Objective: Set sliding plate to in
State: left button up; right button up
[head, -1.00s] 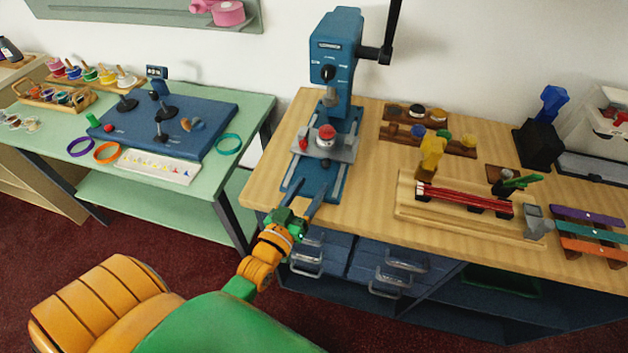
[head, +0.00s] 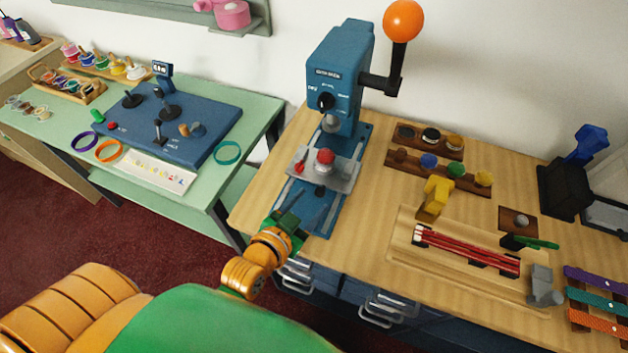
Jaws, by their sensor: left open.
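The sliding plate (head: 343,176) is a grey metal plate on the blue rails of the bench press (head: 333,75). A red round piece (head: 325,156) sits on it. A small dark knob (head: 320,191) is at its front edge. My left gripper (head: 309,211) is open and empty, just in front of the plate over the front end of the press base (head: 333,212). Its fingers are spread near the knob; I cannot tell whether they touch it. My right gripper is out of view.
The press lever with its orange ball (head: 403,20) rises at the upper right. Wooden racks with coloured knobs (head: 437,168) and a wooden board with red rods (head: 465,250) lie to the right. A green table with a blue control panel (head: 185,115) stands to the left.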

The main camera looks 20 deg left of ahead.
aim_at(318, 195)
pick_arm(q)
jog(key=shift+x, duration=2.4)
jog(key=shift+s+r, duration=0.1)
jog(key=shift+s, duration=0.1)
grip_shut()
